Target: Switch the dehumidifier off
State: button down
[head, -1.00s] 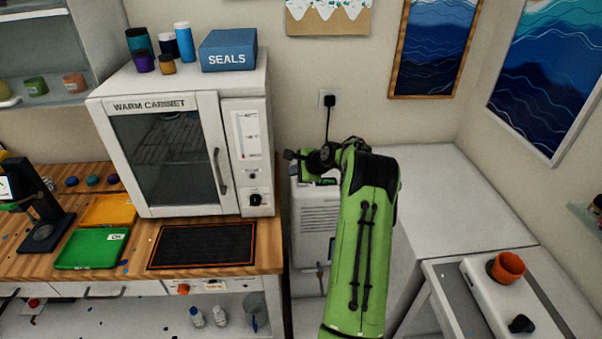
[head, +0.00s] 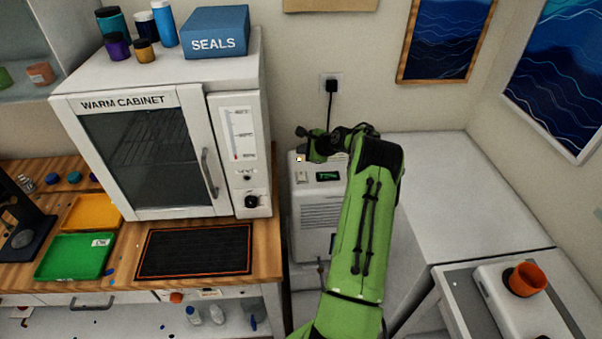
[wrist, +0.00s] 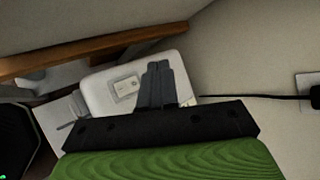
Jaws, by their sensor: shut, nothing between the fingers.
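The dehumidifier (head: 318,218) is a white box with a grilled front, standing between the bench and a white cabinet. Its lit green display (head: 328,176) and a small pale switch (head: 302,178) show on its sloped upper front. In the wrist view the rocker switch (wrist: 125,88) sits on the white casing (wrist: 97,92), just left of my dark fingers. My gripper (head: 300,131) is at the dehumidifier's upper rear edge in the head view. Its fingers (wrist: 158,66) are together and empty, apart from the switch in the picture. I cannot tell their height above the casing.
The warm cabinet (head: 150,150) stands on the wooden bench (head: 265,255) to the left. A plug and cord (head: 331,88) are on the wall behind.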

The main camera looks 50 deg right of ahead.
aim_at(303, 174)
jog(key=f+b, duration=0.1)
jog(key=f, duration=0.1)
jog(key=f+b, duration=0.2)
jog(key=f, duration=0.1)
jog(key=f+b, duration=0.2)
jog(key=shift+w+d+f, duration=0.25)
jog(key=shift+f, duration=0.15)
jog(key=shift+f, duration=0.1)
dwell(1.4)
jog(key=shift+f, duration=0.3)
jog(key=shift+w+f+b, duration=0.1)
jog(key=shift+f+b, duration=0.25)
jog(key=shift+b, duration=0.2)
jog(key=shift+r, duration=0.15)
dwell(0.4)
jog(key=shift+r+p, duration=0.55)
jog(key=shift+r, duration=0.15)
jog(key=shift+s+a+r+p, duration=0.1)
jog(key=shift+s+r+p, duration=0.1)
jog(key=shift+r+p, duration=0.9)
jog(key=shift+s+a+r+p, duration=0.15)
jog(key=shift+r+p, duration=0.45)
jog(key=shift+r, duration=0.85)
jog(key=shift+f, duration=0.1)
